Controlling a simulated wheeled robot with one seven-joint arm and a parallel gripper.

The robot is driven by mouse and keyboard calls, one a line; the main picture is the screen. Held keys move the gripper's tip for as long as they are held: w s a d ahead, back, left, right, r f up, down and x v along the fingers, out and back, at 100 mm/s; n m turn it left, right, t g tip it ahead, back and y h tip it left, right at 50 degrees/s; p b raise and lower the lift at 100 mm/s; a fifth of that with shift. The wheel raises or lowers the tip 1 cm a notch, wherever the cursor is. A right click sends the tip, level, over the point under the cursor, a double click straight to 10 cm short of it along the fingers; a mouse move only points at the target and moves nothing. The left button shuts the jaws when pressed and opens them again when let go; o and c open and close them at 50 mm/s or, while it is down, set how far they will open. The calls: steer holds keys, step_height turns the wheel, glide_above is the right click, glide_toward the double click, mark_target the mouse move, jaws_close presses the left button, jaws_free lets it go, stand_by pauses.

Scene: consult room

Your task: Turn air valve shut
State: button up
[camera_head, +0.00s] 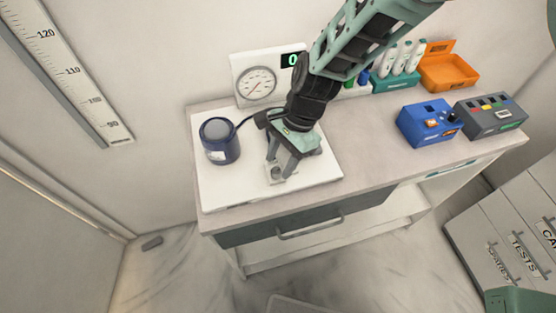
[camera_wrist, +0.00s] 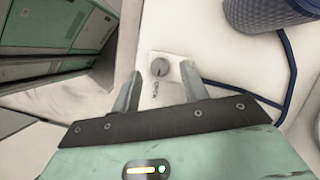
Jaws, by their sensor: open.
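The air valve is a small round grey knob (camera_wrist: 160,67) on a pale block (camera_wrist: 172,64), seen between my fingers in the wrist view. In the head view the block (camera_head: 282,177) sits near the front edge of the white board, partly hidden by my gripper (camera_head: 281,167). My gripper points down over the valve with its fingers apart; it also shows in the wrist view (camera_wrist: 160,92). I cannot tell whether a finger touches the knob. A dark blue cuff (camera_head: 220,143) with a hose stands to the left. A dial gauge (camera_head: 257,84) is at the wall behind.
The white board (camera_head: 225,185) lies on the counter (camera_head: 375,155). To the right are a blue box (camera_head: 427,124), a grey box (camera_head: 490,117), an orange tray (camera_head: 447,72) and a teal rack (camera_head: 396,82). The counter's front middle is clear.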

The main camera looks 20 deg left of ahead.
steer(key=shift+x, duration=1.05)
jaws_close()
